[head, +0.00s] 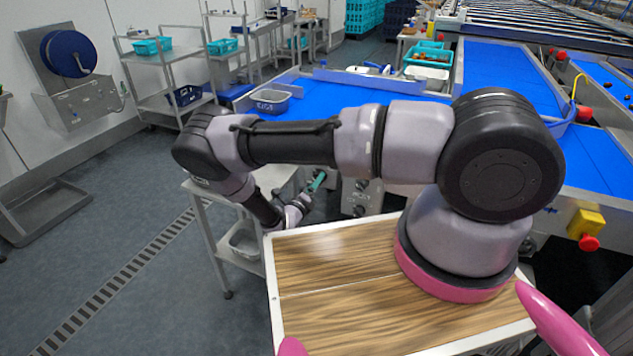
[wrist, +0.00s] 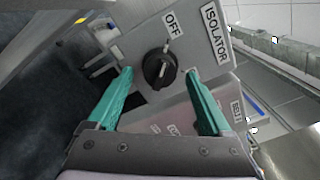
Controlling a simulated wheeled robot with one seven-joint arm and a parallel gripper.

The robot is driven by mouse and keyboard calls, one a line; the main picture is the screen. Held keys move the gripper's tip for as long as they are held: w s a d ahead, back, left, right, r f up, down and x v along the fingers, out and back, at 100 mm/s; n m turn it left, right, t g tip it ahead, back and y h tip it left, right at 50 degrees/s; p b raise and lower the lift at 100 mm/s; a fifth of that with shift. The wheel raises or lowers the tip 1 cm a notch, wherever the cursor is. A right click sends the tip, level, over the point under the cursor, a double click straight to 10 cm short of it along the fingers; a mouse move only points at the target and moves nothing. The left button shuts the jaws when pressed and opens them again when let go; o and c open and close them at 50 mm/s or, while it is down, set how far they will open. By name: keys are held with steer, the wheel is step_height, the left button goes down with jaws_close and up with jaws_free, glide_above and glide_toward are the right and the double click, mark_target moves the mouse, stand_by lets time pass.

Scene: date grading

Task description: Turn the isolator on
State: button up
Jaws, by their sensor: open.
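The isolator is a grey box (wrist: 208,60) with a black rotary knob (wrist: 159,68), labelled ISOLATOR and OFF, in the wrist view. The knob's white mark points up toward the OFF label (wrist: 173,23). My gripper (wrist: 160,77) is open, with its two green fingers either side of the knob in the picture. I cannot tell how far the fingertips are from the panel. No finger visibly touches the knob. In the head view my gripper (head: 318,181) is beside the grey control boxes under the blue conveyor, and the isolator knob is not clear there.
A second grey panel (wrist: 180,112) with a BELT label lies below the isolator in the wrist view. In the head view, a metal side table (head: 210,225) stands below my arm. The blue conveyor (head: 330,98) runs behind it. Open floor (head: 120,220) lies to the left.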

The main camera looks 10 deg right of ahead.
steer(key=shift+x, duration=1.1)
jaws_close()
